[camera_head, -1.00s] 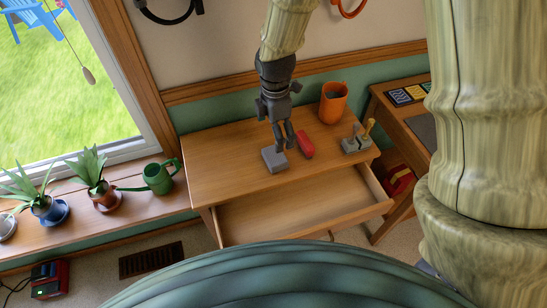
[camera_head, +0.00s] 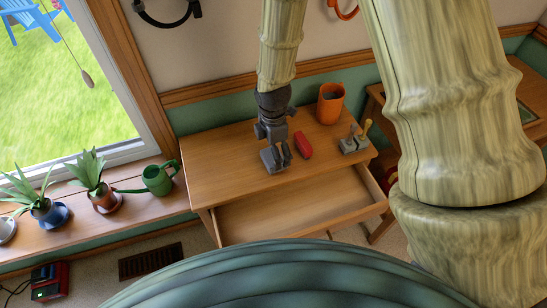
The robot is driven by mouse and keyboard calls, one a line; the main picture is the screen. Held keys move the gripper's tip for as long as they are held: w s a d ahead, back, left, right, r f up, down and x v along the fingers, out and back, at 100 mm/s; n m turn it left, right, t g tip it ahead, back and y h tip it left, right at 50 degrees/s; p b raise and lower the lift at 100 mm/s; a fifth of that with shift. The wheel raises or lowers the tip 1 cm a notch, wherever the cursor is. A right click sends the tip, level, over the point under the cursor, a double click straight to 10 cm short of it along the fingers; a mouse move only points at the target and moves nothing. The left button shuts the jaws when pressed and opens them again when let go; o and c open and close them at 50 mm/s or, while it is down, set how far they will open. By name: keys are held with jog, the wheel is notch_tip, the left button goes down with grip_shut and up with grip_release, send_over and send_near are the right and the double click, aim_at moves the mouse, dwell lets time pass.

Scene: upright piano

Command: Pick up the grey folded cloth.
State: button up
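The grey folded cloth (camera_head: 267,161) is a small flat block near the front edge of the wooden desk top, above the open drawer. My gripper (camera_head: 281,158) points down from above and its fingertips are at the cloth, covering part of it. The cloth still appears to rest on the desk. The dark fingers and the grey cloth blend together, so I cannot tell whether the fingers are closed on it.
A red object (camera_head: 303,145) lies just right of my gripper. An orange cup (camera_head: 330,103) and a grey holder (camera_head: 353,145) stand further right. The open drawer (camera_head: 300,211) juts out below. A green watering can (camera_head: 158,179) and plants line the windowsill. The desk's left side is clear.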

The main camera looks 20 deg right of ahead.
jog(key=shift+d+f, duration=0.1)
jog(key=shift+f, duration=1.5)
jog(key=shift+c, duration=0.2)
jog(key=c, duration=0.9)
